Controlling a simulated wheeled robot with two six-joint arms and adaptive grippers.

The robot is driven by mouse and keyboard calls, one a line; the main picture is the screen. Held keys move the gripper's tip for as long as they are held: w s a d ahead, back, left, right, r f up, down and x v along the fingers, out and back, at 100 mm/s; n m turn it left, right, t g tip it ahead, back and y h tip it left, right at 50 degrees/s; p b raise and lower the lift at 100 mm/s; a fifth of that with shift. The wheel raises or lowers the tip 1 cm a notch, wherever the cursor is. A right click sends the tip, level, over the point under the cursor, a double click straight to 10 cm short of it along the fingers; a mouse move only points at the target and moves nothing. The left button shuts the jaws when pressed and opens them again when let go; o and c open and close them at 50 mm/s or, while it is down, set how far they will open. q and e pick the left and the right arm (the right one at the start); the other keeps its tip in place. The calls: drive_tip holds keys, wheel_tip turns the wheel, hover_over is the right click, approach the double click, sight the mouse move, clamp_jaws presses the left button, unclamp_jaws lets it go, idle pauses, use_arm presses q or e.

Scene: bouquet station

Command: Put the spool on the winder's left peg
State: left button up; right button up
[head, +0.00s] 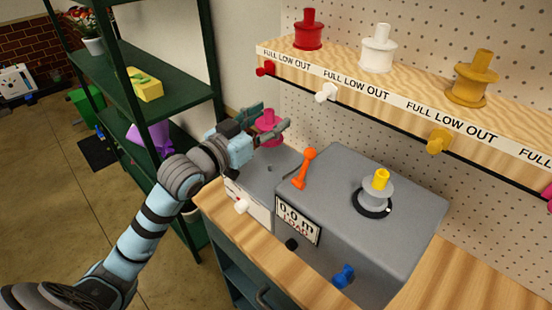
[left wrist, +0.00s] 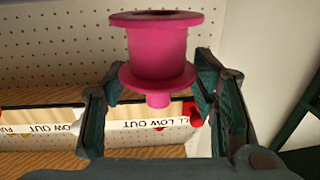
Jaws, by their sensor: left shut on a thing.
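The pink spool (head: 268,127) shows in the head view at my left gripper (head: 274,120), above the left part of the winder. In the left wrist view the spool (left wrist: 158,45) stands between the two fingers (left wrist: 158,85), which close in on either side of its lower flange. The winder (head: 345,185) is a grey box with an orange lever, a "0.0 m" display and a lower grey block on its left. A yellow-tipped grey post (head: 379,190) rises from its right part. I cannot make out the left peg clearly, nor whether the spool touches anything below. My right gripper is out of view.
A wooden shelf (head: 400,88) above holds a red spool (head: 309,30), a white spool (head: 377,48) and a golden spool (head: 474,78). A green rack (head: 170,106) stands left of my arm. Wooden bench top (head: 455,262) is clear at the right.

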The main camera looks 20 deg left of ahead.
sight(268, 166)
use_arm(q)
drive_tip(key=f, duration=0.3)
drive_tip(key=f+b, duration=0.1)
drive_tip(key=f, duration=0.1)
drive_tip(key=f+b, duration=0.1)
drive_tip(key=f, duration=0.2)
drive_tip(key=shift+s+d+f, duration=0.2)
drive_tip(key=shift+s+f, duration=0.1)
drive_tip(key=shift+f, duration=0.05)
drive_tip(key=shift+w+f, duration=0.1)
drive_tip(key=shift+f, duration=0.15)
drive_tip(key=shift+r, duration=0.1)
drive_tip(key=o, duration=1.2)
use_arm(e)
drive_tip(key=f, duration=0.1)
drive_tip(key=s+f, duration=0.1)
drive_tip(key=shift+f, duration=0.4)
